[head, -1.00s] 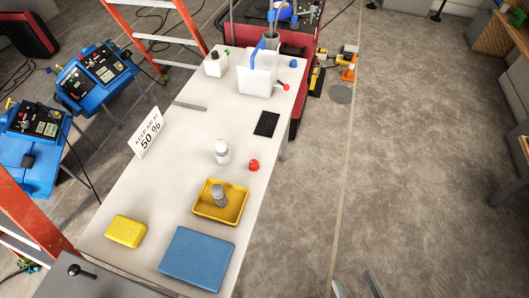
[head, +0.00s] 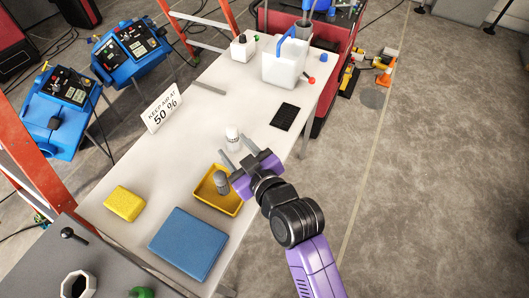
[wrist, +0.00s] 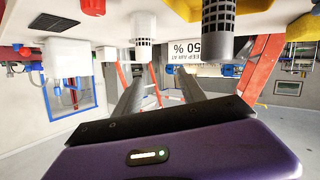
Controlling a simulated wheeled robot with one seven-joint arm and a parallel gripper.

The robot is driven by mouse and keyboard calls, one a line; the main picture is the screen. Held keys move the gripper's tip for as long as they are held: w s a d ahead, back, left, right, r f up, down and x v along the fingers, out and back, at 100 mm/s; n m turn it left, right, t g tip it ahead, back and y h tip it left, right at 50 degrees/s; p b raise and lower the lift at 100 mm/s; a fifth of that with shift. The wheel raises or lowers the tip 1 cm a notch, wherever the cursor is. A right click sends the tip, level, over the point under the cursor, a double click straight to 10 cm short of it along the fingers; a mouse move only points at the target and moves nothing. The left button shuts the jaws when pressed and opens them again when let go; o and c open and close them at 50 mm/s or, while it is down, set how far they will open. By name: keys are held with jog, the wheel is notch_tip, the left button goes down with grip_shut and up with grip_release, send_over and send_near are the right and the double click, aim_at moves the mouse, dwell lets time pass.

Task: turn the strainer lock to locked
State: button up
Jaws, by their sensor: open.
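In the head view, a grey ribbed cylinder (head: 221,183) stands in a yellow tray (head: 207,204). A small white bottle-like piece (head: 232,136) stands behind it on the table. Nothing shows between the fingers.
A yellow sponge (head: 124,204) and blue cloth (head: 187,244) lie in front. A "50 %" sign (head: 162,109) stands left, a black mat (head: 285,117) lies right. The table's middle is fairly clear.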

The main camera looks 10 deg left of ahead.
jog(key=w+a+r+n+g+h+b, duration=0.1)
jog(key=w+a+r+n+g, duration=0.15)
jog(key=w+a+n, duration=0.2)
jog(key=w+a+r+n+g+b, duration=0.1)
jog(key=w+a+r+n+g, duration=0.15)
jog(key=w+n, duration=0.3)
jog(key=s+d+f+n+g+h, duration=0.1)
jog(key=d+f+n+g+h, duration=0.1)
jog(key=d, duration=0.2)
jog(key=s+d+f+n+g+h, duration=0.1)
jog(key=d+f+n+g+h, duration=0.1)
jog(key=d+n+h, duration=0.1)
jog(key=s+d+f+n+g+h, duration=0.1)
jog(key=s+d+n+g+h, duration=0.1)
jog(key=d, duration=0.3)
jog(key=shift+d+f+n+h, duration=0.4)
jog(key=shift+n+h, duration=0.2)
jog(key=shift+n, duration=0.1)
jog(key=shift+s+d+f+g, duration=0.1)
jog(key=shift+d+f+g, duration=0.1)
jog(key=shift+g, duration=0.1)
notch_tip(320, 180, down, 7)
jog(key=shift+f, duration=0.2)
jog(key=shift+c, duration=0.5)
grip_shut()
